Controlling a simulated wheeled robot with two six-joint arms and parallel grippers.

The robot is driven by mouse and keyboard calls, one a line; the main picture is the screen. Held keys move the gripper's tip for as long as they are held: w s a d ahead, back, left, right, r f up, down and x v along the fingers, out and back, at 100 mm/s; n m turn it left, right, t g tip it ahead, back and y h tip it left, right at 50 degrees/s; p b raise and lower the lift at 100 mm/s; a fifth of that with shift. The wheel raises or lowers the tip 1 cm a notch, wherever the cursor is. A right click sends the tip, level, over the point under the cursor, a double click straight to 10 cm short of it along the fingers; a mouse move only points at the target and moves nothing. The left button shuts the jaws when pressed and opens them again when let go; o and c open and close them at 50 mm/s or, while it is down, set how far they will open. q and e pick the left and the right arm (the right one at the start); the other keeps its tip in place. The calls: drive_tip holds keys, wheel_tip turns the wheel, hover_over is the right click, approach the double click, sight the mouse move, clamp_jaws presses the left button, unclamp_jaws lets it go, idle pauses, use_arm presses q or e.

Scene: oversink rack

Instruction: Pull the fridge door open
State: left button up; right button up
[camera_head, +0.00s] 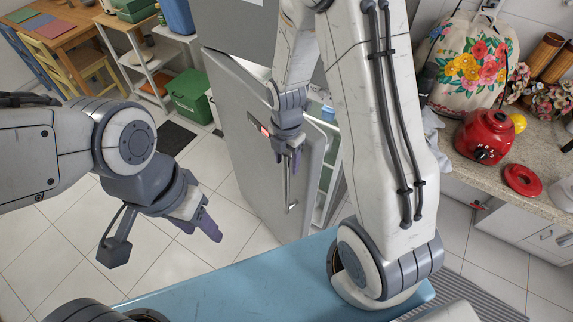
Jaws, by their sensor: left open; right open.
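The grey fridge door (240,135) stands ajar in the middle of the head view, with a gap along its right edge and shelves partly showing behind it. Its long vertical handle (289,190) is on the door's right side. My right gripper (288,158) is at the upper part of the handle, in front of the door edge; I cannot tell whether it touches. It is open. My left gripper (205,228) is open and empty, low at the left, apart from the door. My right arm hides part of the fridge.
A counter at the right holds a red appliance (485,136), a red lid (522,180) and a floral bag (468,62). A green crate (190,95) and a shelf stand behind at the left.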

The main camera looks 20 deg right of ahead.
drive_tip(key=shift+f, duration=1.7)
clamp_jaws()
drive_tip(key=shift+r, duration=0.1)
